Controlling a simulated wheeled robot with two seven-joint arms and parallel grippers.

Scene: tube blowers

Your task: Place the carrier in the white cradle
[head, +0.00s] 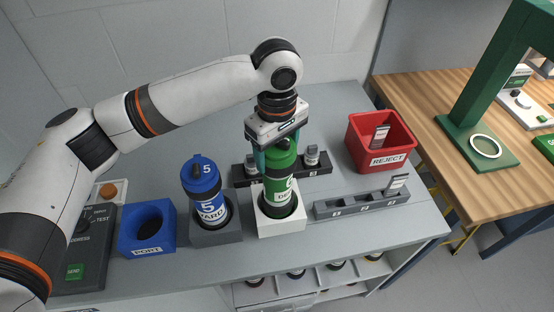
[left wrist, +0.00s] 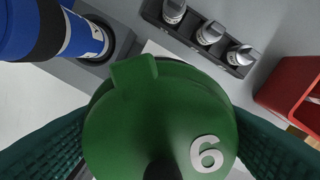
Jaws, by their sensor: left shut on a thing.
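The green carrier (head: 280,180), marked 6, stands upright with its lower end in the white cradle (head: 283,226). Whether it rests on the cradle's bottom is hidden. My left gripper (head: 272,152) is above the cradle, with its fingers shut around the carrier's upper part. In the left wrist view the green cap (left wrist: 160,120) fills the middle, between the two dark green fingers. My right gripper is not in view.
A blue carrier (head: 203,183) marked 5 stands in a grey cradle (head: 215,232) to the left. Beyond it are a blue PORT block (head: 147,241) and a control panel (head: 88,266). A dark rack (head: 318,172) stands behind, a grey rack (head: 335,207) and red REJECT bin (head: 372,157) to the right.

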